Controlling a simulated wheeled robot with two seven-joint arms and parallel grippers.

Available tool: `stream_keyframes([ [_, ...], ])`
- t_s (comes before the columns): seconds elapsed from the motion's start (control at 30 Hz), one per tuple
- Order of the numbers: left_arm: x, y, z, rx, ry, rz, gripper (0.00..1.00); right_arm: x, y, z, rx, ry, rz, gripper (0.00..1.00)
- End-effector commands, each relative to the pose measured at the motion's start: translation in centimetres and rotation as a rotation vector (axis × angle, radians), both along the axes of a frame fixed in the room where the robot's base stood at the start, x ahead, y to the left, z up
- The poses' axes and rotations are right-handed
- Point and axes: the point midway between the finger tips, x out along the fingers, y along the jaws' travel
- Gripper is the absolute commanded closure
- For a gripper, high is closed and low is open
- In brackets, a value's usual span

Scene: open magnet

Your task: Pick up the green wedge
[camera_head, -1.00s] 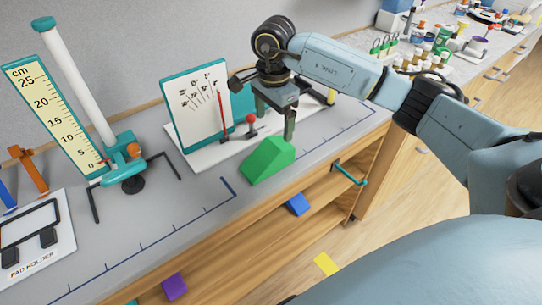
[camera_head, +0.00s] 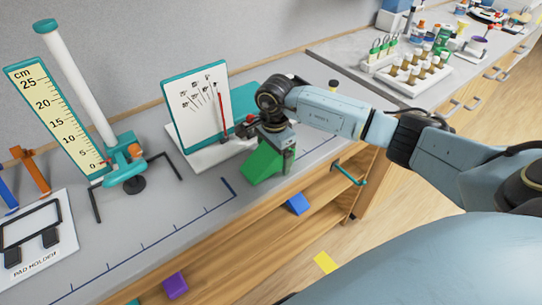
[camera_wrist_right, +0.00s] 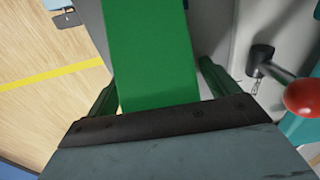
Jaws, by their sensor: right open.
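The green wedge (camera_head: 262,166) sits on the grey bench top near its front edge, in front of the white board stand. My right gripper (camera_head: 281,160) is lowered over the wedge from above, hiding part of its top. In the right wrist view the wedge (camera_wrist_right: 152,55) fills the middle, between the two spread fingers (camera_wrist_right: 158,92). The jaws are open, with one finger to each side of the wedge. I cannot tell whether either finger touches it. My left gripper is not in view.
A red-knobbed lever (camera_wrist_right: 300,97) stands close to my right gripper. The card stand (camera_head: 198,106) is just behind it. A ruler stand (camera_head: 122,165) and pad holder (camera_head: 38,237) are at the left. Blue (camera_head: 297,204) and purple (camera_head: 175,285) blocks lie on shelves below.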

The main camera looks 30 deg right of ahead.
Motion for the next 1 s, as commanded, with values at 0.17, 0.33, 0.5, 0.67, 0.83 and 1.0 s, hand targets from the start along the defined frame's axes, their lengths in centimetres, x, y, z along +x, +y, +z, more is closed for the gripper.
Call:
stream_keyframes([
  [0.17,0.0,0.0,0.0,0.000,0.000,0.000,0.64,0.0,0.0,0.0,0.000,0.000,0.000,0.19],
  [0.33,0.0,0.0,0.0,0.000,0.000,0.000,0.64,0.0,0.0,0.1,0.000,0.000,0.000,0.42],
  [0.5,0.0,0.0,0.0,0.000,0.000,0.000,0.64,0.0,0.0,0.1,0.000,0.000,0.000,0.64],
  [0.67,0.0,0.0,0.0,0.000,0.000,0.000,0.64,0.0,0.0,0.1,0.000,0.000,0.000,0.64],
  [0.83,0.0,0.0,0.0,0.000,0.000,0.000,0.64,0.1,-0.1,1.4,0.000,-0.004,0.000,0.64],
  [1.0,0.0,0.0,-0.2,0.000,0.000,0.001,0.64,0.1,-0.1,4.7,-0.002,-0.006,0.001,0.64],
])
